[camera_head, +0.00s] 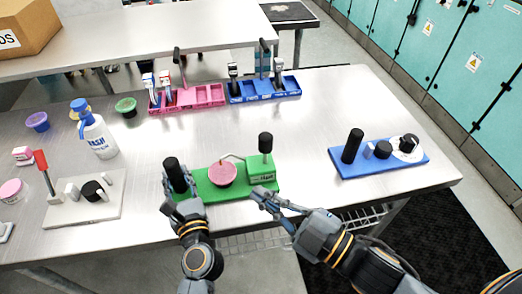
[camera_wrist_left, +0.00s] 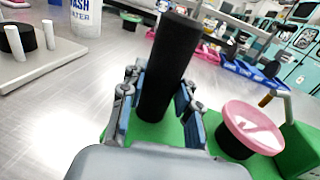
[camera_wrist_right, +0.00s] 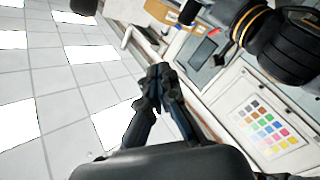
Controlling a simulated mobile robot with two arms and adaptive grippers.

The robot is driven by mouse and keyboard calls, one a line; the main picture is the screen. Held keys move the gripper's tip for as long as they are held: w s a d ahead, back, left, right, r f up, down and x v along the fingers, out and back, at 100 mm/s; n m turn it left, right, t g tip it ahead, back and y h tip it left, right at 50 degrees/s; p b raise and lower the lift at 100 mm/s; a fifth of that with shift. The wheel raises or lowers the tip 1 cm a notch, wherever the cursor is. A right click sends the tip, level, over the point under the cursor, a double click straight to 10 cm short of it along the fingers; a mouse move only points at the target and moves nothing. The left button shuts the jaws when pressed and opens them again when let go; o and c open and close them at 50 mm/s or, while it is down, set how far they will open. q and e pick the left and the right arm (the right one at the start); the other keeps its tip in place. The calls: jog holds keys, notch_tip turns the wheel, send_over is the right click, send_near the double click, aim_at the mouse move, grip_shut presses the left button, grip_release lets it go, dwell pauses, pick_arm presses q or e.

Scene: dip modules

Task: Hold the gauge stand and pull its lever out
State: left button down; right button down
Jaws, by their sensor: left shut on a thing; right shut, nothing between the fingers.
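The green gauge stand (camera_head: 210,191) lies at the front edge of the table, with a black post at its left, a pink-topped round dial (camera_head: 222,174) in the middle and a labelled green block at its right. A black-knobbed lever (camera_head: 265,144) stands upright on the block. My left gripper (camera_head: 180,184) is shut around the black post (camera_wrist_left: 168,70), one finger on each side. The pink dial also shows in the left wrist view (camera_wrist_left: 250,128). My right gripper (camera_head: 260,196) is shut and empty, just right of and in front of the green block, below the knob. The right wrist view shows its closed fingertips (camera_wrist_right: 160,78).
A blue module (camera_head: 380,170) stands to the right and a grey module (camera_head: 85,205) to the left. A wash bottle (camera_head: 97,134) and small pots are at the left. Pink (camera_head: 205,97) and blue (camera_head: 255,92) racks are at the back. The table middle is clear.

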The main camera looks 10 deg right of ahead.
aim_at(265, 150)
jog(key=w+d+n, duration=0.1)
jog(key=n, duration=0.1)
jog(key=w+d+f+n+h, duration=0.1)
jog(key=n, duration=0.2)
jog(key=w+d+n+h, duration=0.1)
jog(key=n, duration=0.2)
jog(key=shift+d+f+t, duration=0.3)
jog(key=shift+t, duration=0.1)
jog(key=shift+w, duration=0.1)
pick_arm(q)
jog(key=shift+d, duration=0.1)
pick_arm(e)
jog(key=w, duration=0.3)
jog(key=w+a, duration=0.1)
jog(key=w, duration=0.5)
jog(key=shift+a, duration=0.4)
jog(key=shift+w, duration=0.1)
